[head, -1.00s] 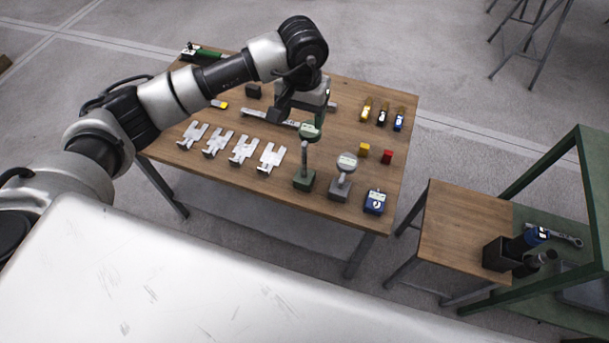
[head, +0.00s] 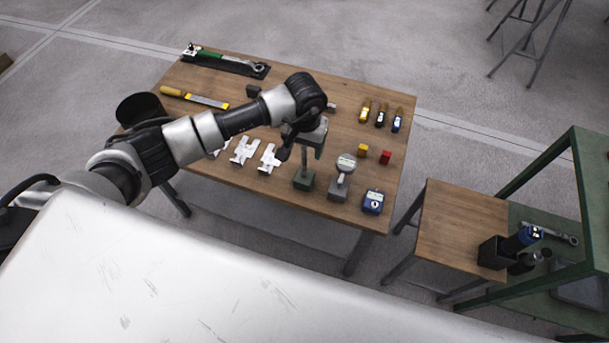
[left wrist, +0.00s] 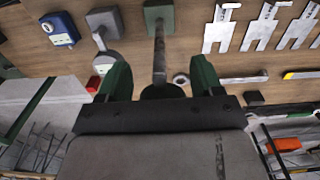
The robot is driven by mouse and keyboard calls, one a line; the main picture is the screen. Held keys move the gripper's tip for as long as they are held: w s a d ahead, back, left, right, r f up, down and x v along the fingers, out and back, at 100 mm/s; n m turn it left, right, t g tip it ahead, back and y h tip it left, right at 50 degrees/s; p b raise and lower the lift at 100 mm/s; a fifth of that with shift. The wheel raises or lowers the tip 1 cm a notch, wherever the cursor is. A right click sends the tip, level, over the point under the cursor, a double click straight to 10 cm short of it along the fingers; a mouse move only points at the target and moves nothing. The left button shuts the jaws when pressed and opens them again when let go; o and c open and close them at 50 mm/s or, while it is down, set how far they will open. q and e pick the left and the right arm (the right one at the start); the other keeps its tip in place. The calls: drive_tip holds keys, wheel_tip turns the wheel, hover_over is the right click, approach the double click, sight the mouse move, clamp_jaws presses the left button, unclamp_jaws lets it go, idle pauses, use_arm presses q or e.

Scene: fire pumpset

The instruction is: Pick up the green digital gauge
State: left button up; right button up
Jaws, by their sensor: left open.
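The green digital gauge stands upright on the table, with its green base (head: 303,181) and grey stem (head: 302,160) visible in the head view. Its head is hidden there behind my left gripper (head: 302,148). In the left wrist view the green base (left wrist: 158,14) and stem (left wrist: 159,50) run toward my left gripper (left wrist: 162,82). Its two green fingers are open, one on each side of the gauge's dark upper end (left wrist: 162,91). Contact cannot be told. My right gripper is not in view.
A grey gauge (head: 344,174) stands close to the right, with a blue box (head: 373,202) beyond it. Metal calipers (head: 244,151) lie to the left. A yellow block (head: 362,150) and red block (head: 385,157) lie to the right on the wooden table (head: 215,180).

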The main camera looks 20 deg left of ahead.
use_arm(q)
clamp_jaws()
drive_tip(key=shift+r, duration=0.1)
drive_tip(key=shift+w+r, duration=0.1)
idle(0.3)
